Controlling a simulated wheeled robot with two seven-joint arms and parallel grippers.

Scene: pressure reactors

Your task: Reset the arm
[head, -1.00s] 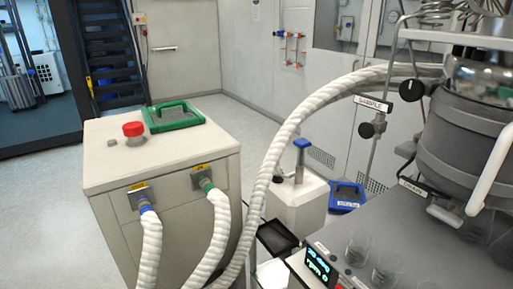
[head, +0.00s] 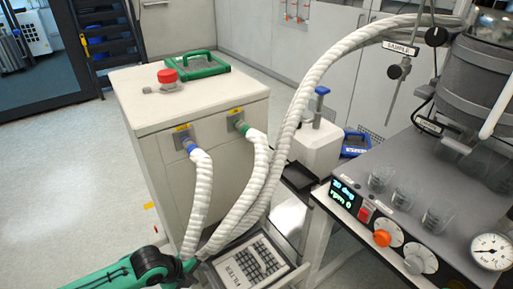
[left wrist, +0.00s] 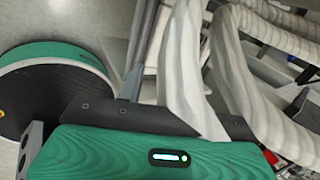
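The task names only my arm. My left arm, green with a black joint, comes in at the bottom left of the head view. Its gripper end (head: 188,266) is beside the lower part of the white ribbed hoses (head: 203,190), partly cut off by the frame edge. The left wrist view shows the green gripper body with dark finger mounts (left wrist: 135,115) and the pale hoses (left wrist: 185,70) close in front. Whether the fingers are apart or touch a hose cannot be told. My right gripper is not in view.
A filter tray (head: 250,262) is near my left gripper. The reactor bench (head: 400,215) with knobs and glasses is at right. Floor at left is clear.

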